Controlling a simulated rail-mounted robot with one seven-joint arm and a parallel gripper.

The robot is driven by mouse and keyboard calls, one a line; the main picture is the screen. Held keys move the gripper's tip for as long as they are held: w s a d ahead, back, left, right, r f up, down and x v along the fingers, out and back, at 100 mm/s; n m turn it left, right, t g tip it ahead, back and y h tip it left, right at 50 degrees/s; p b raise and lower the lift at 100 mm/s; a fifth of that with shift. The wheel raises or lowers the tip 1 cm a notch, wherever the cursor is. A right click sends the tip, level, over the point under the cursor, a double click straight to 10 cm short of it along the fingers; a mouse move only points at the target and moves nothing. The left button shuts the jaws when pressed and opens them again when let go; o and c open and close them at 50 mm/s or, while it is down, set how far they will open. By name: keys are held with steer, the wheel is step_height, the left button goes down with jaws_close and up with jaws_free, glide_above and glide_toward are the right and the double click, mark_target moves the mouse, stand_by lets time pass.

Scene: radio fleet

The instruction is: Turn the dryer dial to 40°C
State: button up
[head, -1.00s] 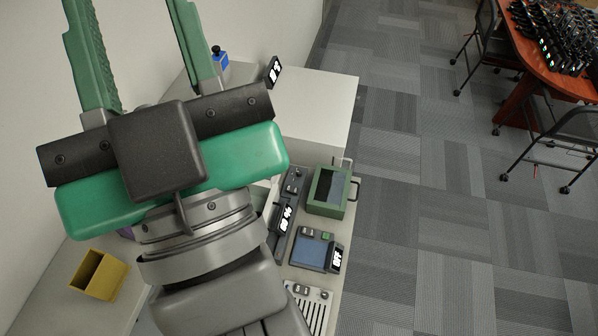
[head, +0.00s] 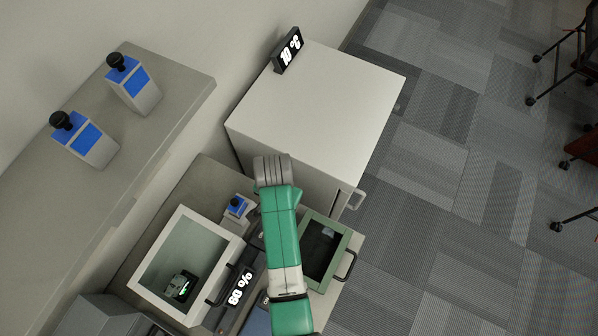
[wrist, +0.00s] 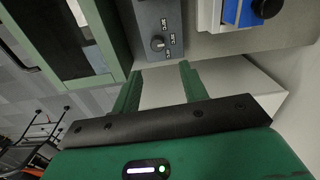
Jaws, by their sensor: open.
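A small dark round dial (wrist: 157,43) sits on a grey panel (wrist: 148,15) in the wrist view, with temperature labels beside it. Its exact setting is too small to read surely. My gripper (wrist: 160,88) is open and empty. Its two green fingers are apart and show below the dial in the picture, not closed around it. The panel lies beside a green-framed box (wrist: 112,40). In the head view my arm covers the dial, and the gripper's fingers are hidden; the green-framed box (head: 343,245) shows right of the arm.
A white cabinet (head: 310,110) with a 10 °C display (head: 287,50) stands behind. A white glass-topped box (head: 160,240) and a 60 % display (head: 240,288) are left of the arm. A blue-faced device (head: 237,205) stands close by. Two more (head: 135,85) are on a shelf.

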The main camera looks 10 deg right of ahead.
steer(key=shift+s+f, duration=0.2)
steer(key=shift+f, duration=0.1)
steer(key=shift+s+a+f, duration=0.1)
steer(key=shift+s, duration=0.05)
step_height(320, 180, down, 8)
steer(key=shift+s+a+r+b, duration=0.15)
steer(key=shift+r+b, duration=0.1)
steer(key=shift+b, duration=0.3)
jaws_close()
